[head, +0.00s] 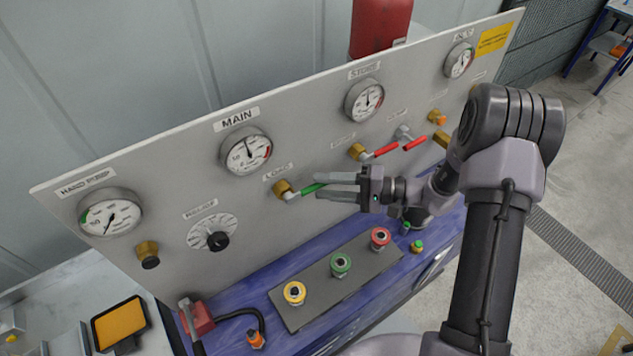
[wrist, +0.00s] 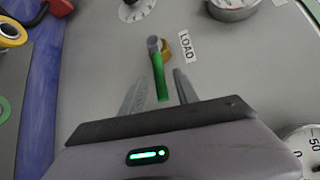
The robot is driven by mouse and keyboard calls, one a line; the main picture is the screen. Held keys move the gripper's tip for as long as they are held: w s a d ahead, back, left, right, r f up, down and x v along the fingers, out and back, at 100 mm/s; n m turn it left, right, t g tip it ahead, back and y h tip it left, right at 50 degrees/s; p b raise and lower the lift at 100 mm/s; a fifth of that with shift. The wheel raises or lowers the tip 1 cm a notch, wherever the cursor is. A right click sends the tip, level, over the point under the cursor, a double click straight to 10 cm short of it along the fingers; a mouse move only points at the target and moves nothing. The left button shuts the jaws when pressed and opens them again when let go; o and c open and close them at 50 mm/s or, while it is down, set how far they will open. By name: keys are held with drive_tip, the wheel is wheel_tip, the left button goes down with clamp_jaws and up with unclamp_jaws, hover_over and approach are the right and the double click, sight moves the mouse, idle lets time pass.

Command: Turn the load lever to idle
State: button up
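The load lever (head: 309,189) has a green handle on a brass valve under the LOAD label of the grey panel. Its handle points right, roughly level along the panel. My gripper (head: 317,186) is open at the handle's free end, one finger above it and one below. In the wrist view the green handle (wrist: 159,78) lies between the two fingers, with a gap on each side. I see no finger touching it. Part of the handle is hidden by the fingers in the head view.
Two red-handled levers (head: 384,149) (head: 414,143) sit to the right on the panel (head: 310,130). The MAIN gauge (head: 246,152) is up and left. A button box (head: 318,287) with yellow, green and red buttons stands below on the blue bench. A black knob (head: 217,241) is left.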

drive_tip(key=shift+x, duration=1.3)
drive_tip(key=shift+c, duration=0.5)
clamp_jaws()
